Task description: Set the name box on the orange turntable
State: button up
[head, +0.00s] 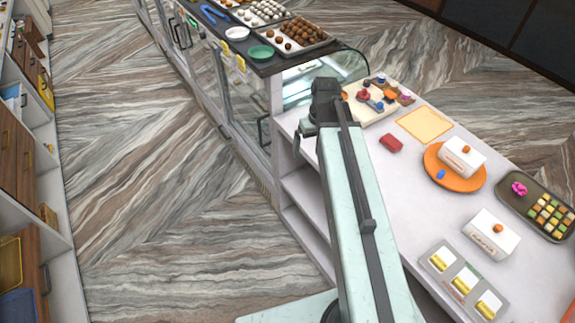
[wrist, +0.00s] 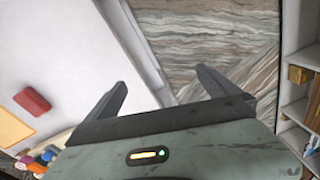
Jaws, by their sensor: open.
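A white box with an orange knob (head: 463,153) sits on the orange turntable (head: 436,174) on the white counter. A second white box with an orange knob (head: 490,236) stands on the counter nearer the front, with dark lettering on its front side. The lettering is too small to read, so I cannot tell for sure which is the name box. A small blue piece (head: 441,174) lies on the turntable beside the first box. My gripper (wrist: 161,80) is open and empty, over the counter's left edge, apart from both boxes. Neither box shows in the wrist view.
A red block (head: 391,143) and an orange-yellow mat (head: 424,124) lie left of the turntable. A grey tray with yellow sweets (head: 448,259) is at the front, a dark sweets tray (head: 531,184) at right. A board with small coloured items (head: 372,112) is farther back.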

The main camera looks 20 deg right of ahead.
jog(key=s+a+h, duration=0.1)
jog(key=s+a, duration=0.4)
jog(key=a, duration=0.6)
jog(key=shift+a+m, duration=0.2)
jog(key=shift+m, duration=0.2)
jog(key=shift+f, duration=0.15)
